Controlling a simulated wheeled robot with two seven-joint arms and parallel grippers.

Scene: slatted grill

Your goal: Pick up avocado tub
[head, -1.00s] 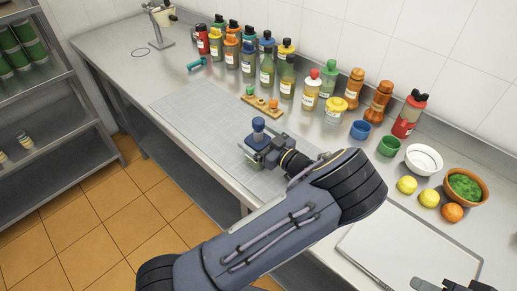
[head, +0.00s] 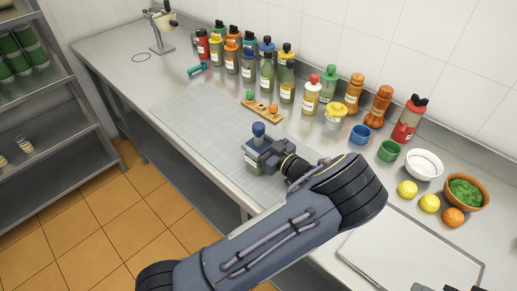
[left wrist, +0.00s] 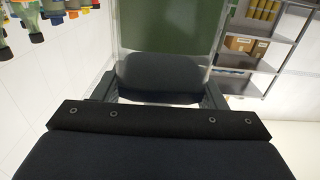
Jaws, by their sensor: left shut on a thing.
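The avocado tub shows in the left wrist view as a green, clear-edged block (left wrist: 168,28) at the top centre, beyond the dark gripper body and in line with the space between the fingers. In the head view my left gripper (head: 256,151) is over the grey gridded mat, shut on the tub. My right gripper is out of view.
Several sauce bottles (head: 267,72) line the wall. A small wooden board (head: 262,108) lies behind the gripper. Blue (head: 360,134) and green (head: 389,150) cups, a white bowl (head: 424,164) and fruit are on the right. The gridded mat (head: 195,110) is clear to the left.

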